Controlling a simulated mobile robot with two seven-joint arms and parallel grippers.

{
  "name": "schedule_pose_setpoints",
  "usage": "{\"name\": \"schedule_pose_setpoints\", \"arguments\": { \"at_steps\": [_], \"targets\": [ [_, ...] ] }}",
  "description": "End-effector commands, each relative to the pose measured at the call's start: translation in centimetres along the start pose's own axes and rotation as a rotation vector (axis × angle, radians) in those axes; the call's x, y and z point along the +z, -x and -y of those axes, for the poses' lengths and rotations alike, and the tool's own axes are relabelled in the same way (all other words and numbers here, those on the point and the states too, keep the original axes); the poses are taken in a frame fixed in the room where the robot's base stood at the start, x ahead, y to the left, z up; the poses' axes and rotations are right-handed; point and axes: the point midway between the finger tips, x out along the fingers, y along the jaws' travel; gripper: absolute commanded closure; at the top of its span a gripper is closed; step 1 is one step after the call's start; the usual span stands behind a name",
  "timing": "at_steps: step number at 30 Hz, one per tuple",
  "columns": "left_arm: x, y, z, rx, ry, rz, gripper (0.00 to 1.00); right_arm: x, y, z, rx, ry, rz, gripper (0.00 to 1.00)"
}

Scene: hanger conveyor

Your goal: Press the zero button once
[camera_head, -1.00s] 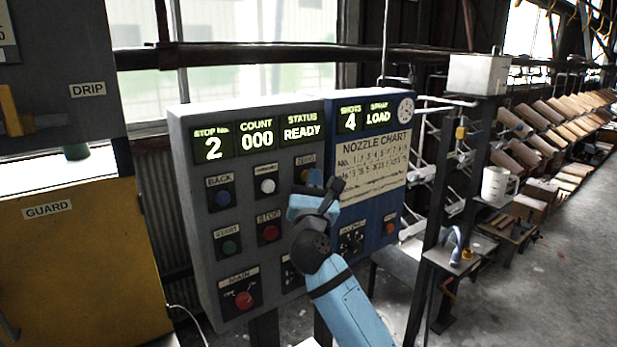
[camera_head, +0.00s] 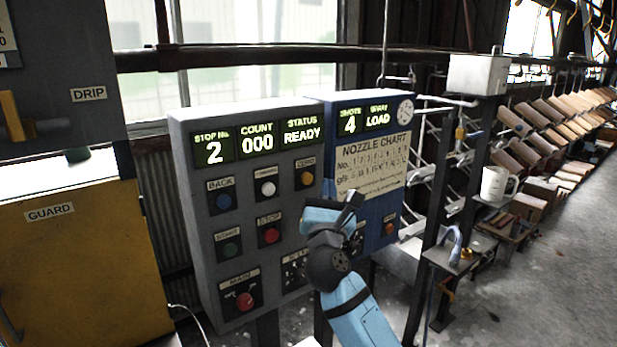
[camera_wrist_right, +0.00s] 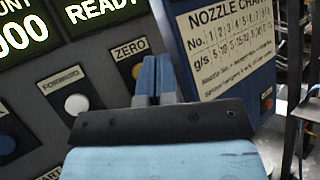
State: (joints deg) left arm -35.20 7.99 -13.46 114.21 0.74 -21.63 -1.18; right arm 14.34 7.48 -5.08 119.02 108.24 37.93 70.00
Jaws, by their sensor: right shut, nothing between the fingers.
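The zero button (camera_head: 305,178) is a small orange-yellow button under its label, at the upper right of the grey control panel (camera_head: 183,190). In the right wrist view only an edge of the zero button (camera_wrist_right: 137,70) shows beside my fingers. The panel displays read stop 2, count 000 and status READY. My right gripper (camera_head: 322,213) is shut and empty, below and to the right of the zero button in the head view. Its closed fingertips (camera_wrist_right: 156,68) show in the wrist view; whether they touch anything is unclear. My left gripper is not in view.
White (camera_head: 267,188), blue (camera_head: 223,201), red (camera_head: 271,235) and green (camera_head: 230,249) buttons share the panel, with a red main switch (camera_head: 244,301) below. A blue panel (camera_head: 385,228) with a nozzle chart (camera_head: 374,163) adjoins it. A yellow guard (camera_head: 80,265) stands left.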

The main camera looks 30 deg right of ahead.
Motion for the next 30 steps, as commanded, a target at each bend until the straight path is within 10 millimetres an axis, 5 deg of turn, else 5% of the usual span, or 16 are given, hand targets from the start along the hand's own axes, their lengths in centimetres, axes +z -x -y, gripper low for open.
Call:
{"name": "schedule_pose_setpoints", "arguments": {
  "at_steps": [8, 30],
  "targets": [
    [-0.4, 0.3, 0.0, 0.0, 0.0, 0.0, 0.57, 1.0, 1.4, 1.0, 0.0, 0.0, 0.0, 1.0],
    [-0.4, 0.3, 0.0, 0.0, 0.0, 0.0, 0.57, 1.0, 1.4, 1.1, -0.001, 0.0, 0.0, 1.0]
  ]
}}
